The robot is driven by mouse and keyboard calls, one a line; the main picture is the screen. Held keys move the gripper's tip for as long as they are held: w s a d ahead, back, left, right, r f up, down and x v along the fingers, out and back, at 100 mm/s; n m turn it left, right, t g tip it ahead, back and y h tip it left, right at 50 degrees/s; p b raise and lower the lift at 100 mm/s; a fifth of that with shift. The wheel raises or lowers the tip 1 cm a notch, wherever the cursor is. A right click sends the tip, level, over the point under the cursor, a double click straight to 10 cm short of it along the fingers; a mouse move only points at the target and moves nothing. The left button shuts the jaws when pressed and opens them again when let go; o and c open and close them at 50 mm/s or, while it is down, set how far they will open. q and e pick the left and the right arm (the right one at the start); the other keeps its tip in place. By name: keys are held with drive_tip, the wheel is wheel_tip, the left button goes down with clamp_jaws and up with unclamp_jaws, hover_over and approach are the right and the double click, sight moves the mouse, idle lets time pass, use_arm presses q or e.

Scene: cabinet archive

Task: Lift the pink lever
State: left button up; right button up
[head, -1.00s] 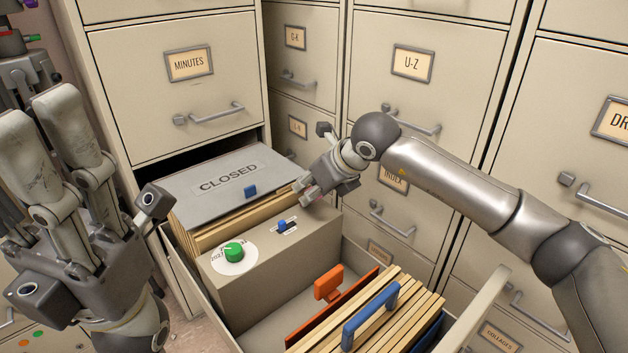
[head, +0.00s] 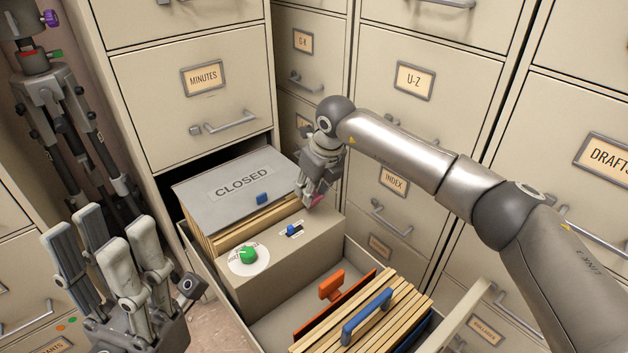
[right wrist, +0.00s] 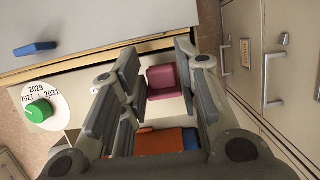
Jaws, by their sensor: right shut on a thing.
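The pink lever (right wrist: 163,82) lies between the finger pads of my right gripper in the right wrist view. In the head view only a bit of pink (head: 316,199) shows at the fingertips; the rest is hidden by the fingers. My right gripper (head: 311,196) is shut on the pink lever, at the far right end of the beige box (head: 282,262) in the open drawer. My left gripper (head: 106,222) is open and empty at the lower left, fingers up, apart from the drawer.
The box top carries a green dial (head: 248,255) and a small blue slider (head: 294,230). A grey CLOSED panel (head: 240,182) lies behind it. An orange handle (head: 331,285) and folders with a blue handle (head: 366,316) fill the drawer's front. Cabinets stand close behind.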

idle(0.4)
drive_tip(key=o, duration=0.9)
drive_tip(key=shift+c, duration=0.2)
drive_tip(key=v, duration=1.2)
drive_tip(key=shift+w+a, duration=0.2)
drive_tip(key=shift+r, duration=0.1)
